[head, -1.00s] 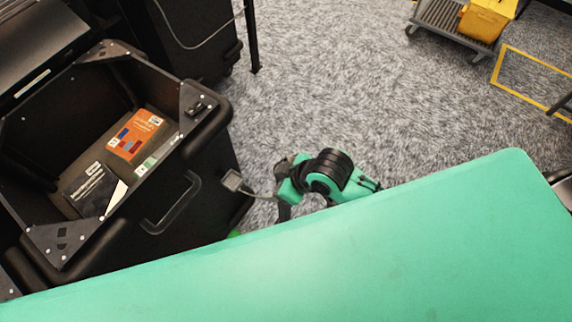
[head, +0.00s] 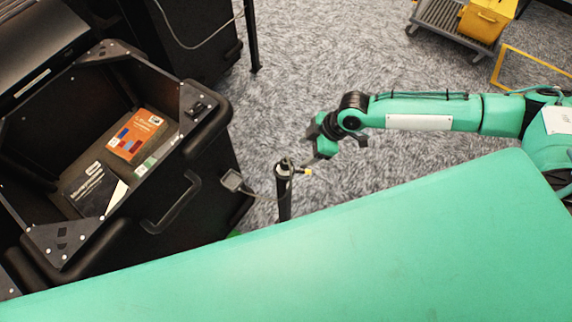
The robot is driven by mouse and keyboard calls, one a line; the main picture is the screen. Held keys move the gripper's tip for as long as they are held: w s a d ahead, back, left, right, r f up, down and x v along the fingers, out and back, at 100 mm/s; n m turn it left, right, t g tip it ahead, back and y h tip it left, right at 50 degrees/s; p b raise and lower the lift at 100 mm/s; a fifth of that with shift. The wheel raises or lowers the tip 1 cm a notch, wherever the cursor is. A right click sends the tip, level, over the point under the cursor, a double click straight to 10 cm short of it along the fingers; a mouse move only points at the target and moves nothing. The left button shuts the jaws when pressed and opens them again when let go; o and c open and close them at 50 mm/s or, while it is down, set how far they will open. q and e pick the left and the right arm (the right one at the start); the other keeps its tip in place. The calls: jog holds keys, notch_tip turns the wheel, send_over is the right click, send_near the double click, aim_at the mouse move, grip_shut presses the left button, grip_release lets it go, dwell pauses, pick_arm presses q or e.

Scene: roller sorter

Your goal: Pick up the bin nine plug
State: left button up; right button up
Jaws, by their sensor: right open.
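A black bin (head: 160,225) stands at the left with its top open. A small grey plug-like block (head: 232,180) sits at its right side, with a thin cable running right from it towards a short black post (head: 284,190). A small yellow-tipped piece (head: 307,172) shows at the post's top; I cannot tell which piece is the bin nine plug. My right gripper (head: 322,150) is open, just above and right of the post's top, with no object visible in it. Its fingers are small and partly hidden. My left gripper is out of view.
Inside the bin lie an orange package (head: 135,133) and a dark package (head: 95,190). My green body fills the foreground. A grey cart (head: 447,22) with a yellow box (head: 485,20) stands at the back right. Grey carpet (head: 350,50) is clear beyond the arm.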

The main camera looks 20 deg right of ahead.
aim_at(288, 161)
jog(key=x, duration=0.2)
jog(key=d+x, duration=0.1)
jog(key=x, duration=0.2)
jog(key=w+p+x, duration=0.1)
jog(key=x, duration=0.1)
jog(key=shift+w+f, duration=0.1)
jog(key=shift+f, duration=0.55)
jog(key=shift+w+a+f, duration=0.15)
jog(key=shift+a+f, duration=0.1)
jog(key=shift+f, duration=0.1)
jog(key=p+x, duration=0.1)
jog(key=x, duration=0.2)
jog(key=shift+w+f, duration=0.1)
jog(key=shift+w, duration=0.1)
jog(key=shift+a+f, duration=0.25)
jog(key=shift+f, duration=0.25)
jog(key=shift+w, duration=0.1)
jog(key=c, duration=1.2)
